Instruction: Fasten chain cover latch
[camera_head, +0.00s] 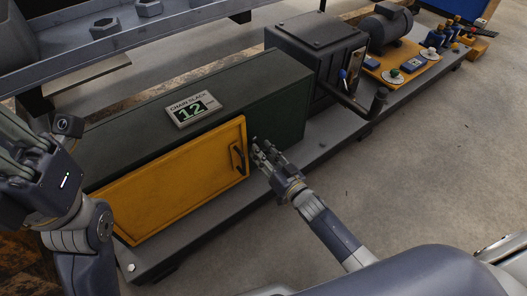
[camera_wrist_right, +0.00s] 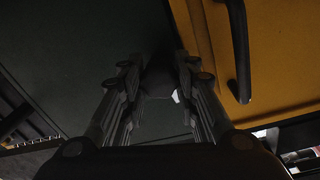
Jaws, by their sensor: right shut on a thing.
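The yellow chain cover (camera_head: 170,186) sits at the front of a dark green housing (camera_head: 281,109) and looks shut or nearly so. Its black handle (camera_head: 238,159) is near its right edge; the handle also shows in the right wrist view (camera_wrist_right: 240,50). My right gripper (camera_head: 262,150) is just right of the cover's edge, against the green front. In the wrist view its fingers (camera_wrist_right: 158,95) are closed around a dark rounded piece (camera_wrist_right: 157,80), apparently the latch, mostly hidden by the fingers. My left gripper (camera_head: 22,145) is raised at the far left, away from the cover; its fingertips are unclear.
A dark gearbox (camera_head: 312,60) with a crank lever (camera_head: 358,97) stands to the right. A motor (camera_head: 389,27) and orange board (camera_head: 411,68) are beyond. The floor at right is clear.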

